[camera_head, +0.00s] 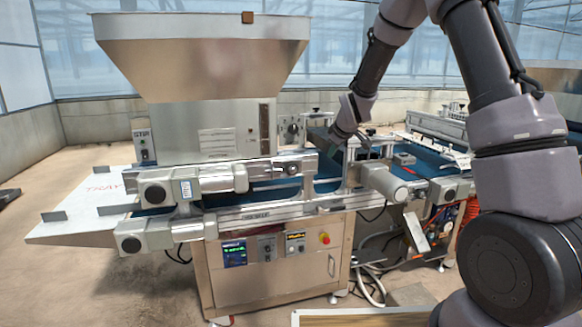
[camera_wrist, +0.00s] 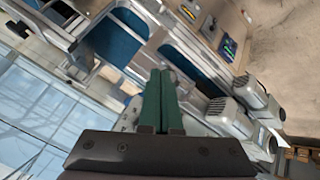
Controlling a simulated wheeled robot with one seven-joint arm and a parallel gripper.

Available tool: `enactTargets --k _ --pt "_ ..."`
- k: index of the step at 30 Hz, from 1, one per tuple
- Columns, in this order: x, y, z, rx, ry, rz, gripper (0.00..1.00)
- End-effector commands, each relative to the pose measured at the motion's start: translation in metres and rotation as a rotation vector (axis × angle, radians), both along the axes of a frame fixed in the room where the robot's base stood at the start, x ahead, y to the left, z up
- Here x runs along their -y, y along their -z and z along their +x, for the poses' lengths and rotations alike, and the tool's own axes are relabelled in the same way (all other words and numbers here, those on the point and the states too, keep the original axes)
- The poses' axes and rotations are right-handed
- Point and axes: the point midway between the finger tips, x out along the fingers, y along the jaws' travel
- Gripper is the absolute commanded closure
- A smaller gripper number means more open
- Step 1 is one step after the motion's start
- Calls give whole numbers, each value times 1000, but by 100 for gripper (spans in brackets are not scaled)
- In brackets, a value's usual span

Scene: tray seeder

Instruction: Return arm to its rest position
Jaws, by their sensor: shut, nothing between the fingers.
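My arm reaches in from the right side of the head view and bends down toward the middle of the tray seeder (camera_head: 225,85). My gripper (camera_head: 362,150) is small and partly dark in the head view, above the blue conveyor (camera_head: 327,186) beside the hopper. In the wrist view my gripper (camera_wrist: 160,75) shows two green fingers lying together, with nothing between them. The seeder frame and blue belt (camera_wrist: 115,42) lie beyond the fingertips. I cannot tell the exact gap between the fingertips and the machine.
A control cabinet (camera_head: 273,265) with a screen and red button stands under the conveyor. A white infeed table (camera_head: 85,215) juts out at the left. A second metal unit (camera_head: 437,125) sits at the right. A wooden edge (camera_head: 365,317) is at the bottom. Concrete floor is open at lower left.

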Motion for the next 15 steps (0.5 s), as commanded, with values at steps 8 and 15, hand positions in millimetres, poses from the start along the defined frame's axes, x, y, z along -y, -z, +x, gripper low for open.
enactTargets --k 8,15 --pt "54 -119 -92 -72 291 222 100" --pt "87 -181 -194 -139 528 417 100"
